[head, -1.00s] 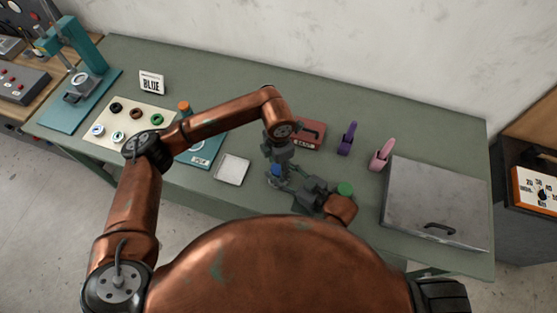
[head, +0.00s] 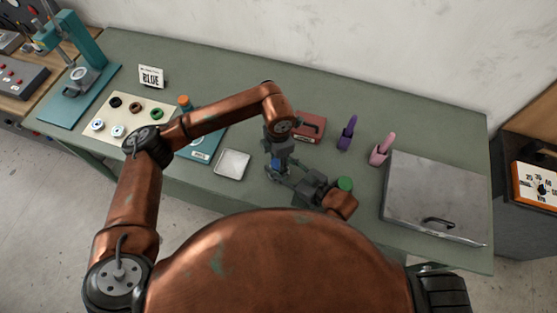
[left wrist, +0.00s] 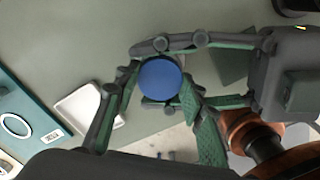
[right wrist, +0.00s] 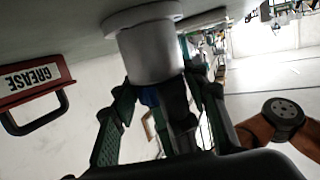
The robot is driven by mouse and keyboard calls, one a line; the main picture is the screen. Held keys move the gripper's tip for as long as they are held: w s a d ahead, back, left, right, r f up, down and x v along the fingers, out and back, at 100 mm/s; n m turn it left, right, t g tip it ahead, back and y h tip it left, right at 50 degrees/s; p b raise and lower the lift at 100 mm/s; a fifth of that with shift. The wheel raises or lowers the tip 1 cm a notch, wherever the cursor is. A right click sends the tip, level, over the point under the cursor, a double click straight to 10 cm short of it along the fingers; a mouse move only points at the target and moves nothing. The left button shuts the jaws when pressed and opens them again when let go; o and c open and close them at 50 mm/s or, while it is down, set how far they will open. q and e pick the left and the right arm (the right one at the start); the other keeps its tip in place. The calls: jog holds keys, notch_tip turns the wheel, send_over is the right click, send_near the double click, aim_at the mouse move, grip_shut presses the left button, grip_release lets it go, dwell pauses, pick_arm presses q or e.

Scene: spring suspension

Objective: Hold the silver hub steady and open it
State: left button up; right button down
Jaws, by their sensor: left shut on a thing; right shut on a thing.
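The silver hub (right wrist: 150,52) is a smooth cylinder with a wide flange, seen upside down in the right wrist view. A blue cap (left wrist: 160,78) sits at the hub's end opposite the flange. It shows as a round disc in the left wrist view and as a small blue spot in the head view (head: 276,164). My left gripper (head: 277,160) points down from above, shut around the blue cap. My right gripper (head: 287,178) comes in from the right, low, shut on the silver hub. The fingers hide most of the hub in the head view.
A red grease box (head: 309,126) stands just behind the grippers. A white square tray (head: 232,164) lies to the left. Purple (head: 347,133) and pink (head: 381,150) tools stand at the right, beside a large grey lidded box (head: 437,195).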

aim_at(278, 163)
pick_arm(q)
jog(key=n, duration=0.2)
jog(key=shift+n, duration=0.4)
jog(key=shift+r, duration=0.25)
dwell(0.3)
jog(key=shift+r, duration=0.9)
jog(key=shift+r, duration=2)
pick_arm(e)
jog(key=c, duration=1)
grip_release()
jog(key=shift+c, duration=0.2)
jog(key=shift+d, duration=0.1)
